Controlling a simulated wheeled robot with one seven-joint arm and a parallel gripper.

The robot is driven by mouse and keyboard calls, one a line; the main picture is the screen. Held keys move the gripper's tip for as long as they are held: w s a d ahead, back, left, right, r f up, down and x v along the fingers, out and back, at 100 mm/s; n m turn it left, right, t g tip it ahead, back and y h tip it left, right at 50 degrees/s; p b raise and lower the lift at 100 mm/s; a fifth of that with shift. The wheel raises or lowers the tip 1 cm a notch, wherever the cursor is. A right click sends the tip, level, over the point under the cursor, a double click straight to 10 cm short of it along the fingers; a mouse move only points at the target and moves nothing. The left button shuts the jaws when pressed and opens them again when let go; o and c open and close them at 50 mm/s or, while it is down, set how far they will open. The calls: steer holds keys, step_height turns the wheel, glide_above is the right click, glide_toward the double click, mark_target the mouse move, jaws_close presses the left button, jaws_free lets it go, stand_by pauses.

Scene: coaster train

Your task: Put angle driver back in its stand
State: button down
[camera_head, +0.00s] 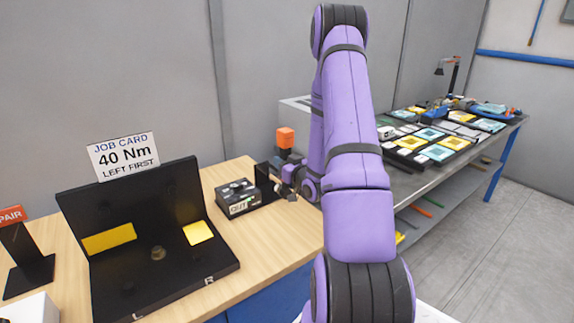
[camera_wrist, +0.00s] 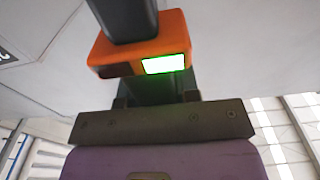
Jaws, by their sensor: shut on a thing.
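The angle driver (camera_head: 285,138) has an orange block on a dark body and stands upright at the far right of the wooden bench. In the wrist view its orange block (camera_wrist: 118,52) shows a lit green display, with a dark part above it. My gripper (camera_head: 289,187) is shut on the driver's dark lower body, low over the bench; the fingertips are mostly hidden. A black upright piece (camera_head: 263,177), apparently the stand, is close beside the gripper on its left. I cannot tell whether the driver touches it or sits in it.
A black box marked OUT (camera_head: 238,199) is just left of the gripper. A black fixture (camera_head: 150,235) with yellow pads and a 40 Nm job card (camera_head: 124,156) stands further left. A grey table (camera_head: 450,165) with trays is at right. Bare wood (camera_head: 285,237) lies in front.

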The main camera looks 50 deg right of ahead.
steer(key=x, duration=1)
steer(key=shift+w, duration=0.2)
stand_by(4.7)
steer(key=shift+f, duration=0.9)
stand_by(1.0)
